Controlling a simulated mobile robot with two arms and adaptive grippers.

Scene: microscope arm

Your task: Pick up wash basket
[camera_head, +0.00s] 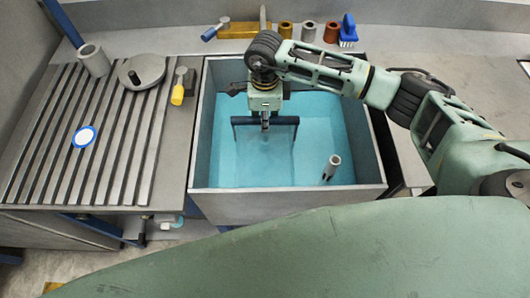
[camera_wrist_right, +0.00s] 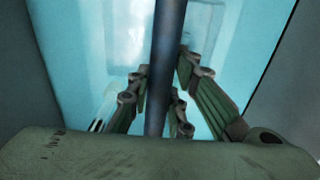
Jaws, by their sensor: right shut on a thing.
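The wash basket shows by its dark handle frame (camera_head: 284,120) in the blue liquid of the sink in the head view. Its body below looks like a faint pale shape, hard to make out through the liquid. My right gripper (camera_head: 265,123) reaches down into the sink and is shut on the middle of the handle's top bar. In the right wrist view the dark handle bar (camera_wrist_right: 168,50) runs between the green fingers of my right gripper (camera_wrist_right: 163,95). I cannot tell whether the basket is off the sink's floor. My left gripper is not in view.
The grey sink (camera_head: 290,196) has raised walls around the basket. A metal tube (camera_head: 332,167) stands in its right part. A slatted drainboard (camera_head: 95,150) lies to the left, with a round weight (camera_head: 142,72) and a yellow-handled tool (camera_head: 178,94). A blue brush (camera_head: 348,32) stands behind.

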